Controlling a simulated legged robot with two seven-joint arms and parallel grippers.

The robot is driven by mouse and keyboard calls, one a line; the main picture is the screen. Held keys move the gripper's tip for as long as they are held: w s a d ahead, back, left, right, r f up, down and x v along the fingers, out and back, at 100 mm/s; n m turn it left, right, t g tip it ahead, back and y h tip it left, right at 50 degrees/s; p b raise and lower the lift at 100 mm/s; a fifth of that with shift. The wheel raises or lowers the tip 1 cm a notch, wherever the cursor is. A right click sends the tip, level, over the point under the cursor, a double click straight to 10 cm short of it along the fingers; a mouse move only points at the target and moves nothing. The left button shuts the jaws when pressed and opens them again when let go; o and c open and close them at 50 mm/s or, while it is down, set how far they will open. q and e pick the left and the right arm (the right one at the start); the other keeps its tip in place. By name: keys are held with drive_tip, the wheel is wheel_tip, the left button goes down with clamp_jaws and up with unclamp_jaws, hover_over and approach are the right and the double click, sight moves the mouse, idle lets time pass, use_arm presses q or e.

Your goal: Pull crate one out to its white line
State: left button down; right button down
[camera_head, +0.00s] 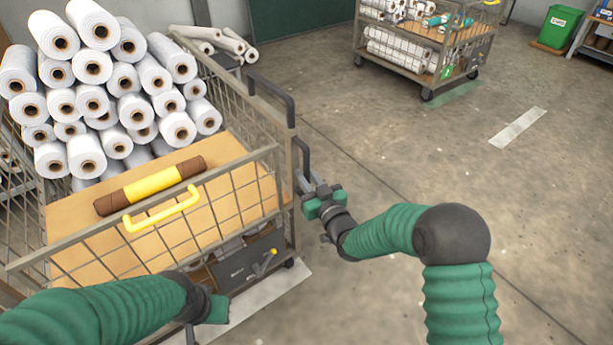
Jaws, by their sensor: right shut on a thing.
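A wheeled wire-mesh crate (268,152) fills the left side; I can read no number on it to confirm it is crate one. A black bar handle (304,152) stands at its right corner. My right gripper (307,184) is shut on the lower part of this handle. My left gripper (208,310) is low by the crate's near side; its fingers are mostly hidden. A white line (270,300) lies on the floor along the crate's near edge, partly covered by the crate and my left arm.
White rolls (122,80) are stacked in the crate. A brown roll with a yellow band (150,185) lies on its board behind a yellow handle (163,210). Another loaded cart (425,45), a white floor strip (518,127) and a green bin (558,27) stand farther off. The floor at right is clear.

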drive_tip(key=c, duration=1.3)
unclamp_jaws()
drive_tip(key=p+v, duration=0.5)
drive_tip(key=v, duration=1.1)
drive_tip(key=shift+s+d+p, duration=0.2)
drive_tip(key=shift+s+p, duration=0.15)
